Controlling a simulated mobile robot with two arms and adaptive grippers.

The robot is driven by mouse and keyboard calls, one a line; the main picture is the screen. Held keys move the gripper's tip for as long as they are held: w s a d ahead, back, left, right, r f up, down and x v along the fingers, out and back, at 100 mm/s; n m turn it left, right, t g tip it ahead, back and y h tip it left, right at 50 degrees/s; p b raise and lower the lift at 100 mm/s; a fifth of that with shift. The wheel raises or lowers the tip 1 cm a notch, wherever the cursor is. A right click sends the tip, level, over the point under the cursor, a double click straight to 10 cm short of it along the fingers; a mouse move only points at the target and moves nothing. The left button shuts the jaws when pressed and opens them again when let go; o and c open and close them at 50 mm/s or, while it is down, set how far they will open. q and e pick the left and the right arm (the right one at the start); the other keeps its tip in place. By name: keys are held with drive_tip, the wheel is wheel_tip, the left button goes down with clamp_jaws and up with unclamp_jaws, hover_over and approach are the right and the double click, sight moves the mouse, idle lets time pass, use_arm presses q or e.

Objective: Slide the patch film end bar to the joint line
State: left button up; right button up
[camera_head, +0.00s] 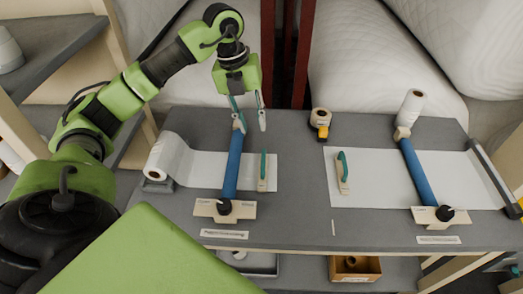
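Two pale end bars with green handles lie on the grey table: one (263,173) at the right end of the left white film (203,168), the other (342,173) at the left end of the right white film (385,180). I cannot tell which is the patch film bar. A bare grey strip separates the films, with a small pale mark (333,228) near the front edge; no clear joint line shows. My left gripper (248,116) hangs over the table's back part, fingers apart and empty, behind the left bar. My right gripper is out of view.
Blue bars (232,165) (417,172) cross both films, with wooden blocks at their front ends. A wooden box (355,269) is on the lower shelf.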

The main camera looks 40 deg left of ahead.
sight(263, 158)
use_arm(q)
drive_tip(key=f+p, duration=0.1)
drive_tip(key=f, duration=0.3)
drive_tip(key=w+d+f+p, duration=0.1)
drive_tip(key=f, duration=0.3)
drive_tip(key=d+f+p, duration=0.1)
drive_tip(key=f, duration=0.3)
drive_tip(key=shift+w+d+f, duration=0.1)
drive_tip(key=shift+w, duration=0.05)
clamp_jaws()
